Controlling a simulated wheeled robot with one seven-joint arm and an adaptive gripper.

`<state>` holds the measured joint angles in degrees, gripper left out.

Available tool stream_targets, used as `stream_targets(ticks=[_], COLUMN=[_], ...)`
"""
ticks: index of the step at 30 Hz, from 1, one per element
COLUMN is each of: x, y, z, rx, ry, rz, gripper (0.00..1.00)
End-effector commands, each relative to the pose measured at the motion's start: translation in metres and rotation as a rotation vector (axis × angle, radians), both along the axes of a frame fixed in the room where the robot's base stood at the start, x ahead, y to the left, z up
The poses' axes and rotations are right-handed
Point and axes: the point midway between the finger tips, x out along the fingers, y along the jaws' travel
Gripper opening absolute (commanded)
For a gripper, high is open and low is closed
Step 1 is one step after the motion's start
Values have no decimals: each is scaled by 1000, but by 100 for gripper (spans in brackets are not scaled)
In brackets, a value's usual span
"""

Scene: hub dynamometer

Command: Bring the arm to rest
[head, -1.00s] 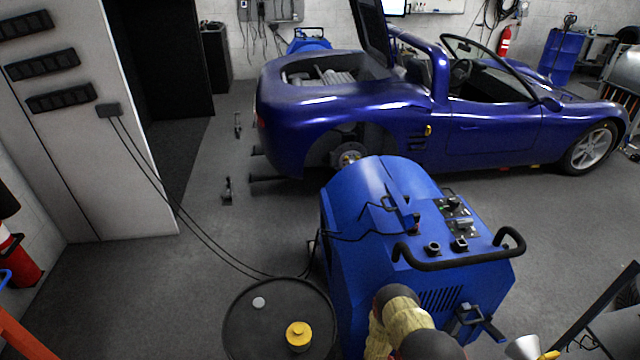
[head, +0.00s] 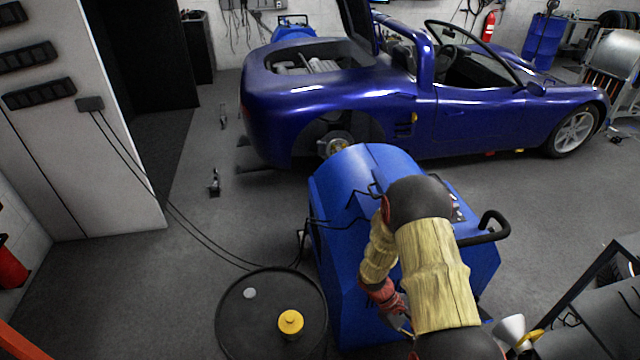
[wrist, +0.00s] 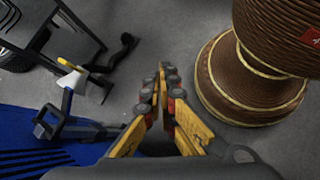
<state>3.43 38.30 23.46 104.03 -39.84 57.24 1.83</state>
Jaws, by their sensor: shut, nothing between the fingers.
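My arm is bent over the near side of the blue dynamometer (head: 345,190) in the head view and hides much of its top panel. My gripper (head: 402,325) hangs low at the machine's near side, partly hidden by the arm. In the wrist view my gripper (wrist: 162,82) has its yellow fingers closed together, with nothing between them. They point over bare grey floor. The dynamometer's blue side (wrist: 35,150) and a dark handle (wrist: 75,128) lie to the left of the fingers, apart from them.
A black drum (head: 235,330) with a yellow cap (head: 291,322) stands left of the machine. A white funnel (head: 510,328) and a dark frame (head: 590,285) are at right. The blue car (head: 460,125) stands behind. Cables (head: 160,195) run across to the cabinet.

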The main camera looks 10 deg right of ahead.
Motion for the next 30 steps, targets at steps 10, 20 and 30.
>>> stream_targets(ticks=[10,20,30], x=[-5,-26,-58], y=[62,113,152], z=[129,230,318], rx=[119,253,400], ry=[-273,-540,-817], rz=[-227,-381,-464], gripper=[0,0,0])
